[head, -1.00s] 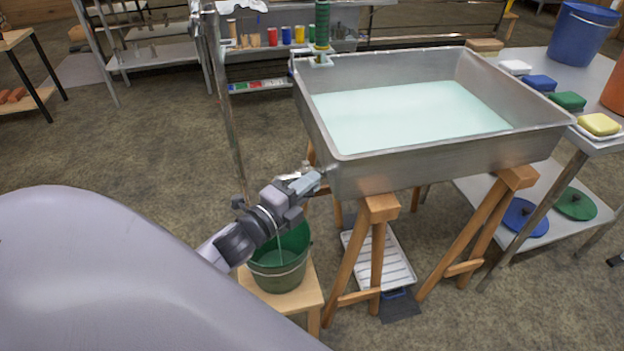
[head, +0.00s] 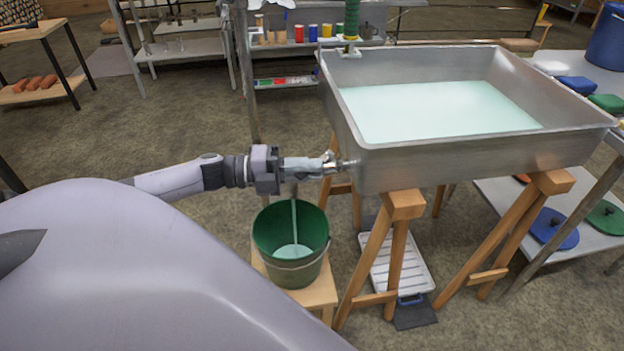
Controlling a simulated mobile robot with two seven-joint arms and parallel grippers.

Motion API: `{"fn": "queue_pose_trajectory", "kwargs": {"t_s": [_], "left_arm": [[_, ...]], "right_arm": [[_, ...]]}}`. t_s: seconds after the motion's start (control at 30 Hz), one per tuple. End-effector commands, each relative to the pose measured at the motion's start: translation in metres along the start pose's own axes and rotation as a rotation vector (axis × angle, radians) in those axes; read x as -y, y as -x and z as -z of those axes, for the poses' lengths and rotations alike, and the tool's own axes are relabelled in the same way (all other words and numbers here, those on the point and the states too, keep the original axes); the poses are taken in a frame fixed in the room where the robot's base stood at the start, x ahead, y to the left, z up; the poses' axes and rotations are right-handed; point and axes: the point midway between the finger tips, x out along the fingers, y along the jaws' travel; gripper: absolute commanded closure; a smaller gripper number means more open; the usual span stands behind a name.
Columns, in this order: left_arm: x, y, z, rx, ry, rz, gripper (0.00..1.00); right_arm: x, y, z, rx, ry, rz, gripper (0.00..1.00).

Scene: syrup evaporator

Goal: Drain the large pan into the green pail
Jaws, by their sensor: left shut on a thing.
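The large metal pan (head: 470,150) stands on wooden trestles and holds pale bluish-white liquid (head: 435,108). A small tap (head: 334,164) sticks out of its left side, low down. My left gripper (head: 318,167) is shut on the tap, partly hiding it. A thin pale stream (head: 294,215) falls from just below the gripper into the green pail (head: 299,273). The pail stands upright under it, with some pale liquid at its bottom. My right gripper is not in view.
The pail rests on a small wooden stool (head: 318,293). A white ribbed tray (head: 411,276) lies on the floor under the pan. A metal table (head: 516,198) with coloured blocks and lids stands at the right. Open floor lies to the left.

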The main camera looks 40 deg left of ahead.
Motion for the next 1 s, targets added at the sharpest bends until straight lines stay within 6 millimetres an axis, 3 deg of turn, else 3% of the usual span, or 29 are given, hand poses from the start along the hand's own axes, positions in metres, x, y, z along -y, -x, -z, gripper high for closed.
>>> {"fn": "queue_pose_trajectory", "kwargs": {"t_s": [0.2, 0.67, 0.7, 0.77, 1.0], "left_arm": [[-0.0014, 0.0023, -0.0028, -0.051, -0.001, -0.001, 1.00], [0.0001, 0.0026, -0.0029, -0.063, 0.000, 0.000, 1.00], [0.0002, 0.0025, -0.0029, -0.063, 0.000, 0.000, 0.81], [0.0001, 0.0025, -0.0029, -0.063, 0.000, 0.000, 0.66], [0.0001, 0.0025, -0.0028, -0.063, 0.000, 0.000, 0.66]], "right_arm": [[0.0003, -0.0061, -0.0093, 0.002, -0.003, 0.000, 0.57], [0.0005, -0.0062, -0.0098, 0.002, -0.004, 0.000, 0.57], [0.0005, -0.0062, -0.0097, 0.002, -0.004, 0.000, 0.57], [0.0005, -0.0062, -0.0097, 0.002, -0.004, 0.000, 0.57], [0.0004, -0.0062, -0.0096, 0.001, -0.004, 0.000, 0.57]]}}
